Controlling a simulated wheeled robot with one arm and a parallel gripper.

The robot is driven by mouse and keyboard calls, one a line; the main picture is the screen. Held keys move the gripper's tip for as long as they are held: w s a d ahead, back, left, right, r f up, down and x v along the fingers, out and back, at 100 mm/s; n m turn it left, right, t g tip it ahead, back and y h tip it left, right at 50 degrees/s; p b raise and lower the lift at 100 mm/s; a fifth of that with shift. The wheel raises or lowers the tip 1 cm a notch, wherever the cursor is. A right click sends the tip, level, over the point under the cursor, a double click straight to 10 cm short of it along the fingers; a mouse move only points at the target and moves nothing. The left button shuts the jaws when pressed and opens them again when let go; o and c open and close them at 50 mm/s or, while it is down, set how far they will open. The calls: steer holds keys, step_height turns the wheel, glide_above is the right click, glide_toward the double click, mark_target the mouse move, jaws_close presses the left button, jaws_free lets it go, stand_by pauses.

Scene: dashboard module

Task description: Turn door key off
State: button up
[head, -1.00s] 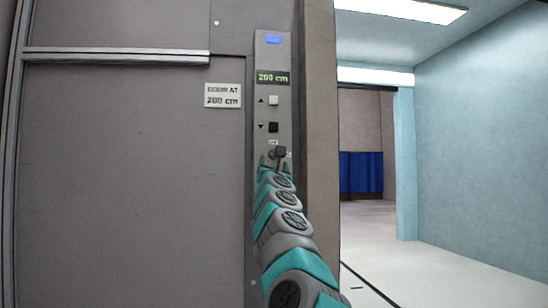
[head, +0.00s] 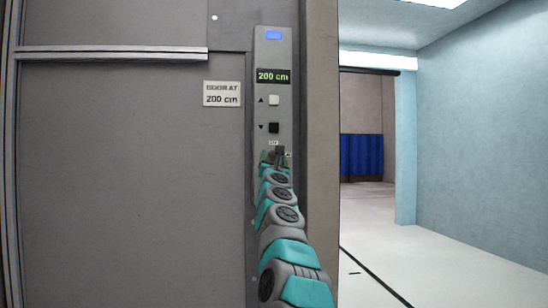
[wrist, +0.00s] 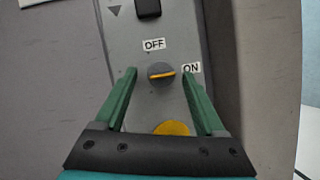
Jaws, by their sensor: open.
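The door key (wrist: 161,73) is a grey round knob with a yellow-orange line across it, seen in the wrist view. The line lies nearly level and points right towards the ON label (wrist: 191,68). The OFF label (wrist: 154,44) sits above the knob. My gripper (wrist: 158,75) is open, with one green finger on each side of the knob, apart from it in the picture. In the head view my gripper (head: 273,156) is at the lower part of the grey control panel (head: 285,110), and my arm hides most of the key. A yellow round part (wrist: 172,128) shows between the finger bases.
The panel carries a display (head: 273,76) reading 200 cm, a white up button (head: 274,100) and a black down button (head: 273,127). A large grey door (head: 130,170) stands at left, with a sign (head: 222,94). An open room lies right of the post (head: 320,130).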

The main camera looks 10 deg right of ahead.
steer(key=shift+c, duration=0.2)
jaws_close()
stand_by(0.3)
